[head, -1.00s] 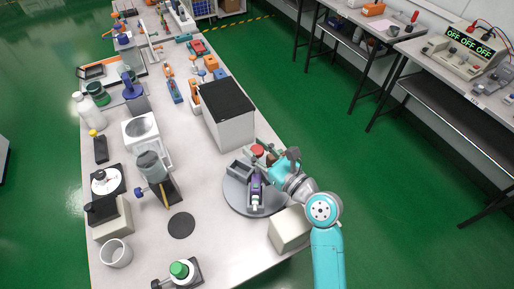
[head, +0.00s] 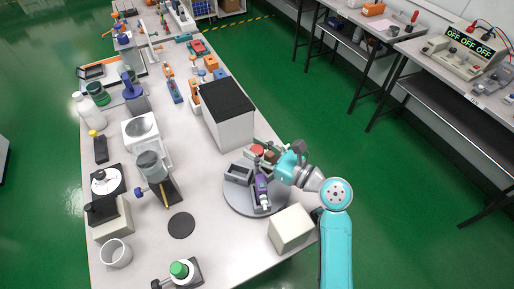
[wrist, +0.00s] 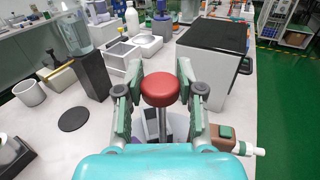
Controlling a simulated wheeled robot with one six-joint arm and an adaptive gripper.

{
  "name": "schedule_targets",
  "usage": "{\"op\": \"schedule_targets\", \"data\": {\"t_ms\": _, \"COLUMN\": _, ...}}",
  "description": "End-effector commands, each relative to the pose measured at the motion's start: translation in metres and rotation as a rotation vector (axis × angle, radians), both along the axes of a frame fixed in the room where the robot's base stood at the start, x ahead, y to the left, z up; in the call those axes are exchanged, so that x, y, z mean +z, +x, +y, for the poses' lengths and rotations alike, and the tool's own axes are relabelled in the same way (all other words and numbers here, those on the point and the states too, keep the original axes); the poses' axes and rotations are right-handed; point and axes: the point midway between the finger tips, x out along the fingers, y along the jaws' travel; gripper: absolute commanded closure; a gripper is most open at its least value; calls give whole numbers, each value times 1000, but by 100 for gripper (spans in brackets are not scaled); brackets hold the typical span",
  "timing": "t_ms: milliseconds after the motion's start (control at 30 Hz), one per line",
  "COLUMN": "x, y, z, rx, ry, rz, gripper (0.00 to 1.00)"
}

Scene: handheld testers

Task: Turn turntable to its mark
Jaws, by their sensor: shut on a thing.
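The turntable (head: 236,201) is a round grey disc near the table's right edge. It carries a small grey open box (head: 239,172), a purple device (head: 261,188) and a post with a red knob (head: 257,150). My gripper (head: 264,156) is at the far right side of the disc. In the wrist view the red knob (wrist: 160,89) and its metal post stand between my two fingers (wrist: 160,105), which are closed in around them. A brown and green part (wrist: 222,137) is right of the fingers. I cannot make out the mark.
A white box with a black top (head: 228,112) stands close behind the turntable. A cream box (head: 290,228) stands close in front of it, by the table edge. A dark round pad (head: 181,225) lies to the left, with bare tabletop around it.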

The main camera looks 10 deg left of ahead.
Motion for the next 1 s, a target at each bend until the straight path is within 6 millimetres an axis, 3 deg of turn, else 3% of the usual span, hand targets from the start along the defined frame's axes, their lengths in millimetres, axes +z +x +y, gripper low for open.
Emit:
{"op": "schedule_targets", "data": {"t_ms": 500, "x": 0, "y": 1, "z": 0, "rx": 228, "ry": 0, "rz": 0, "gripper": 100}}
{"op": "schedule_targets", "data": {"t_ms": 1000, "x": 0, "y": 0, "z": 0, "rx": 313, "ry": -1, "rz": 0, "gripper": 100}}
